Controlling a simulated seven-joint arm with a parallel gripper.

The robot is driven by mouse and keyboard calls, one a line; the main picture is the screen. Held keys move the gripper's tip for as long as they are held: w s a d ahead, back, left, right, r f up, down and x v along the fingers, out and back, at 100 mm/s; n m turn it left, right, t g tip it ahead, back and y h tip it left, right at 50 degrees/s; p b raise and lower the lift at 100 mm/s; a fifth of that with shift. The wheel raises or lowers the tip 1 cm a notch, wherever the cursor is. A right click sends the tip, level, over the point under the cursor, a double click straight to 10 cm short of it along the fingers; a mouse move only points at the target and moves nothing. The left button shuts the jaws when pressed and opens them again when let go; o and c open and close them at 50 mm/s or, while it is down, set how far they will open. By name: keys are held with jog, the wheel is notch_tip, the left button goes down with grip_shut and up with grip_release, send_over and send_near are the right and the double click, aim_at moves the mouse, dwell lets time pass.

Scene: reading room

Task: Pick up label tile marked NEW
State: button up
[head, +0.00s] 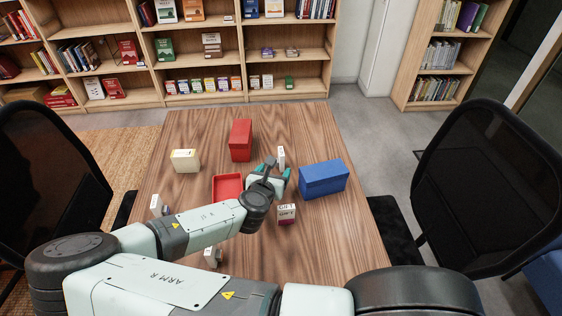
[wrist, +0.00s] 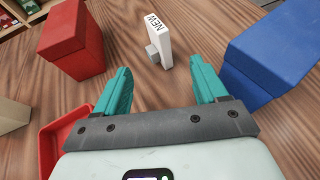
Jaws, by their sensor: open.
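The label tile marked NEW (wrist: 160,42) stands upright on the wooden table in the wrist view, a white slab with a small grey block on its near side. In the head view the white tile (head: 281,155) stands just beyond my gripper. My gripper (head: 273,172) is open and empty. Its two teal fingers show in the wrist view (wrist: 162,78), pointing toward the tile. The tile lies ahead of the fingertips, apart from them, roughly in line with the gap.
A red box (wrist: 72,40) stands left of the tile and a blue box (wrist: 272,52) right, close to the right finger. A red tray (head: 228,186) lies left of my gripper. A cream box (head: 185,161) and a GIFT block (head: 287,214) also stand on the table (head: 330,240).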

aim_at(279, 162)
jog(key=x, duration=0.9)
jog(key=shift+w, duration=0.1)
jog(key=shift+c, duration=0.5)
jog(key=c, duration=1.2)
